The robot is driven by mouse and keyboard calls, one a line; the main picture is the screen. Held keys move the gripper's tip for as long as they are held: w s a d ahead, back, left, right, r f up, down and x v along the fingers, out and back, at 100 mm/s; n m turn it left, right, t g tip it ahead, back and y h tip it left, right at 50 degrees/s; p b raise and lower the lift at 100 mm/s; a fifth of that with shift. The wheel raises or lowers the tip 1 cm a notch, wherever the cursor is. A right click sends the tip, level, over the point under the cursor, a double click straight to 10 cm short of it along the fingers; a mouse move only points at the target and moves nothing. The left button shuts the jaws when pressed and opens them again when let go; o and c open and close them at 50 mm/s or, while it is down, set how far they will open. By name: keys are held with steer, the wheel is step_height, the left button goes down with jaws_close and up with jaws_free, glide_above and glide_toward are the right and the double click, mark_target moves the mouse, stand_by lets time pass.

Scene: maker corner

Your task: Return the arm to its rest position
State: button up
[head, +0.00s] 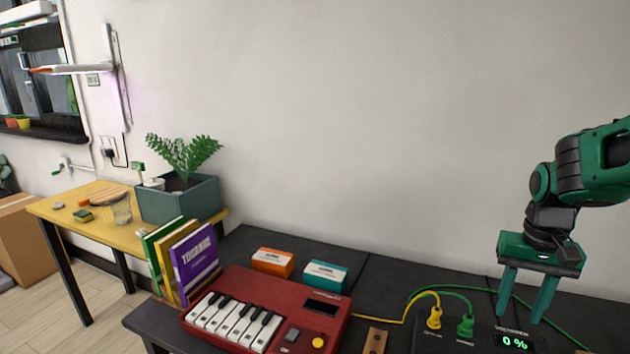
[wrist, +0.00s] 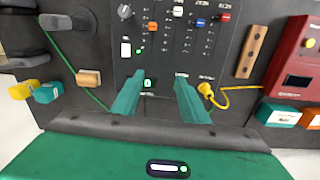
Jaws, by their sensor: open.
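My gripper (head: 522,312) hangs at the right of the head view, pointing down, with its two green fingers apart and nothing between them. In the wrist view its fingers (wrist: 160,82) are spread over the dark panel (wrist: 165,45) with sliders and coloured knobs. The head view shows the panel's lit display (head: 515,342) reading 0 %, just below the fingertips. I cannot tell whether the fingertips touch the panel. My arm comes in from the right edge, bent.
A yellow plug (head: 434,318) and a green plug (head: 466,327) with cables stand left of my gripper. The red keyboard (head: 325,328), an orange box (head: 272,262), a teal box (head: 326,275) and books (head: 194,265) are farther left. Open air lies before the wall.

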steer(key=s+m, duration=0.1)
steer(key=s, duration=1.6)
steer(key=shift+s+d, duration=0.2)
steer(key=shift+r, duration=0.1)
steer(key=shift+w+f, duration=0.25)
steer(key=shift+w, duration=0.4)
